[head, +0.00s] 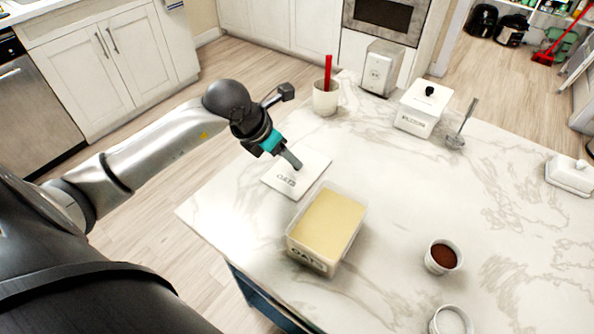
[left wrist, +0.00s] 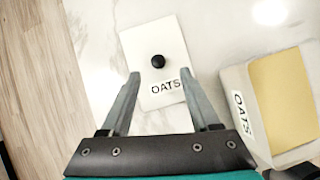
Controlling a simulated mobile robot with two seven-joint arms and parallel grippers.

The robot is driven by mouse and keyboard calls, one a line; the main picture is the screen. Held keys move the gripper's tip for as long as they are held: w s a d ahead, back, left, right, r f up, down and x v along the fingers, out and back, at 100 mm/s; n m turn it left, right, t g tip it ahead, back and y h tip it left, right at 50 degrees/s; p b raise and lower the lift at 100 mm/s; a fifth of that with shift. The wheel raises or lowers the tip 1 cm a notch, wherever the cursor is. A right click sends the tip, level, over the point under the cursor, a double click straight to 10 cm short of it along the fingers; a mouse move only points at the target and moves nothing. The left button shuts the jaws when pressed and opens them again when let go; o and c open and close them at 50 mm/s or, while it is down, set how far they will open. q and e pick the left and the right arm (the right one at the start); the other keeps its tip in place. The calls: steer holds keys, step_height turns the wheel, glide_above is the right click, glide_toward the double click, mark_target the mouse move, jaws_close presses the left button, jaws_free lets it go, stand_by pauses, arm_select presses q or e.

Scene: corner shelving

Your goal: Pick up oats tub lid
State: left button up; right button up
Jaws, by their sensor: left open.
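The oats tub lid (head: 312,162) is a white square marked OATS, lying on the marble counter. In the left wrist view the lid (left wrist: 176,49) shows a round black knob (left wrist: 158,61) in its middle. My left gripper (head: 295,163) is over the lid; its two fingers are apart, one to each side of the lid's lettering, with nothing between them, and the knob lies just ahead of the fingertips (left wrist: 160,75). In the head view the hand hides the knob. The open oats tub (head: 328,226), full of pale yellow oats, stands beside the lid. My right gripper is not in view.
A brown-filled cup (head: 442,257) stands at right.

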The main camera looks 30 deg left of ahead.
mark_target(293, 183)
arm_select(q)
steer(key=shift+w+f, duration=0.35)
steer(key=shift+f, duration=0.2)
steer(key=b+x, duration=0.1)
steer(key=x, duration=0.2)
steer(key=shift+w+f, duration=0.4)
steer(key=shift+f, duration=0.1)
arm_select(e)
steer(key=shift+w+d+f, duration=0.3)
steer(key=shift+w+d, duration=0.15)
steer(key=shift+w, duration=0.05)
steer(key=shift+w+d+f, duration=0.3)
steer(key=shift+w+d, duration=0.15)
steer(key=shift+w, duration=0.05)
arm_select(q)
jaws_close()
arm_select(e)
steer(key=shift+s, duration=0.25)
